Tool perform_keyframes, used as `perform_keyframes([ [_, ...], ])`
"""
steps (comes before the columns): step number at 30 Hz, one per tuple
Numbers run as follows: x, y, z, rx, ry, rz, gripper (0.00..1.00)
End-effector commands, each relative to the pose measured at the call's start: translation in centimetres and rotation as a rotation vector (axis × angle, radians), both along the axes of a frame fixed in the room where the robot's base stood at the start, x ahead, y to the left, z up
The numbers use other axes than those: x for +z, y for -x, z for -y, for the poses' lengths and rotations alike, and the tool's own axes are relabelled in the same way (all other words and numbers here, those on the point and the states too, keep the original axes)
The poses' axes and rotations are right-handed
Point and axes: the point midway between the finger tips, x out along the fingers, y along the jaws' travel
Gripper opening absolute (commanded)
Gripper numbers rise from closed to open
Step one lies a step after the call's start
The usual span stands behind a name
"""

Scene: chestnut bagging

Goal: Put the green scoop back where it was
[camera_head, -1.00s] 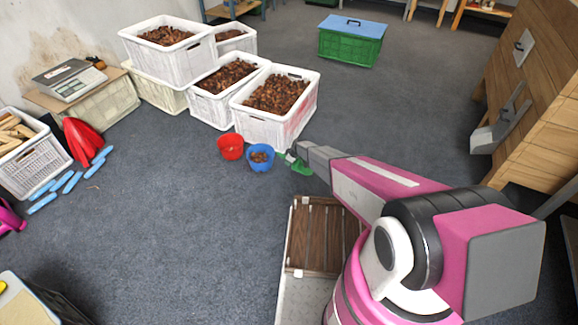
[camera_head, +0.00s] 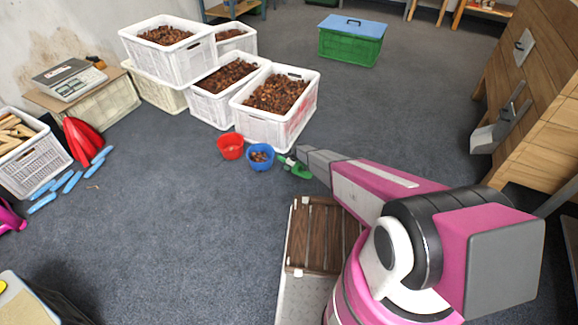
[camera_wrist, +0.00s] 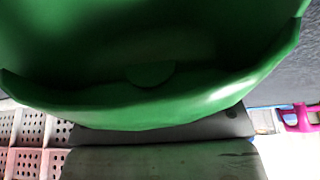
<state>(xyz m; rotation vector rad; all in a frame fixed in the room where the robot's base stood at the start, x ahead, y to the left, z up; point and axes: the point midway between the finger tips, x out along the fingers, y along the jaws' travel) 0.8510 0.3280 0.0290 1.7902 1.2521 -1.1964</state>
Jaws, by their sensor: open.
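The green scoop (camera_head: 295,168) is small in the head view, just right of the blue bucket (camera_head: 261,158) and partly covered by my gripper (camera_head: 300,153). In the wrist view the scoop (camera_wrist: 150,100) fills the upper part, very close to the camera, with its curved rim across the middle. My grey gripper fingers (camera_wrist: 160,145) show below that rim. The jaws are open. I cannot tell whether they touch the scoop, and its handle is not clear. The blue bucket holds some chestnuts.
A red bucket (camera_head: 231,146) stands left of the blue one. White crates of chestnuts (camera_head: 268,123) stand close behind them. A wooden slatted crate (camera_head: 297,262) is near my arm. A wooden cabinet (camera_head: 548,95) stands at right.

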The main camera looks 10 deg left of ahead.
Motion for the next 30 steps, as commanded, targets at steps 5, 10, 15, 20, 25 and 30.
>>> perform_keyframes([
  [5, 0.7, 0.1, 0.1, 0.0, 0.0, 0.0, 0.49],
  [10, 2.5, 0.4, 0.9, 0.0, 0.0, 0.001, 0.49],
  [15, 5.4, 0.9, 2.0, 0.0, 0.0, 0.001, 0.49],
  [20, 8.5, 1.4, 3.1, 0.0, -0.001, 0.001, 0.49],
  [25, 10.8, 1.6, 4.1, -0.001, 0.0, 0.0, 0.49],
  [30, 11.7, 1.7, 4.4, -0.002, 0.0, -0.001, 0.49],
])
